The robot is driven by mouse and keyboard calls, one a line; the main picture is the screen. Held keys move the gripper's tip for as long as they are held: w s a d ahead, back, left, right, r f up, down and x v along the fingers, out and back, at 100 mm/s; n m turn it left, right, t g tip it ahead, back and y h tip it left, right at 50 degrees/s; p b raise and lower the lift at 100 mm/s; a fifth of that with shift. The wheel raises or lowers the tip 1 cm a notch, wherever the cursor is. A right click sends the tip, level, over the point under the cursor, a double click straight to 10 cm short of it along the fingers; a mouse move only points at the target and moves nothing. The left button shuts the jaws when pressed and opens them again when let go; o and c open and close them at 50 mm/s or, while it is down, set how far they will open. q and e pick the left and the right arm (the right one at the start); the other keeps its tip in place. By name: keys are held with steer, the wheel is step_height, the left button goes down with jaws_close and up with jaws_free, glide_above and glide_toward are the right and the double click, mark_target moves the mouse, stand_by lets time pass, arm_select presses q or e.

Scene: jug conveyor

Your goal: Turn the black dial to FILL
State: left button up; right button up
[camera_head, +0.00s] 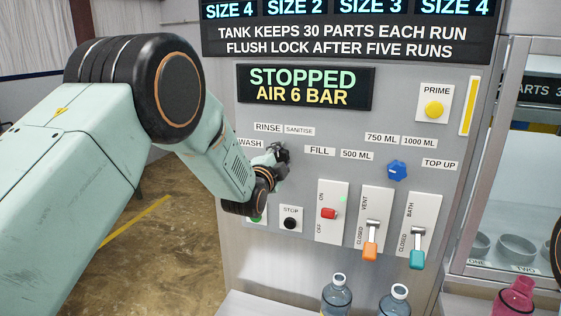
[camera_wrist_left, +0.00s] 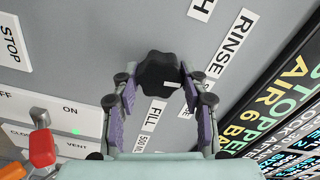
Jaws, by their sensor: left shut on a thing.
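The black dial (camera_wrist_left: 160,74) is on the grey panel, among the labels WASH, RINSE, SANITISE and FILL. In the head view my left gripper (camera_head: 279,156) is at the dial and mostly hides it. In the left wrist view the purple pads of my left gripper (camera_wrist_left: 159,80) are on either side of the dial, shut on it. A small pale mark shows at the dial's lower right edge there, roughly toward the partly hidden SANITISE label; its exact setting is hard to tell. The FILL label (camera_head: 320,151) is right of the dial in the head view. My right gripper is not in view.
A blue dial (camera_head: 397,170) is to the right. Below are the black STOP button (camera_head: 290,223), a red switch (camera_head: 329,213), an orange-tipped lever (camera_head: 370,249) and a teal-tipped lever (camera_head: 417,258). The display (camera_head: 305,88) reads STOPPED. Bottles (camera_head: 337,298) stand below.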

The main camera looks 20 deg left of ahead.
arm_select(q)
steer(key=m+b, duration=0.1)
steer(key=m, duration=0.3)
steer(key=shift+f+m, duration=0.15)
steer(key=shift+m, duration=0.15)
steer(key=m+b, duration=0.1)
steer(key=m, duration=0.2)
steer(key=shift+m, duration=0.3)
steer(key=m+b, duration=0.1)
steer(key=m, duration=0.3)
steer(key=shift+a+m+b, duration=0.15)
steer(key=shift+m+b, duration=0.15)
steer(key=shift+m, duration=1.8)
steer(key=o, duration=1.2)
steer(key=shift+c, duration=0.2)
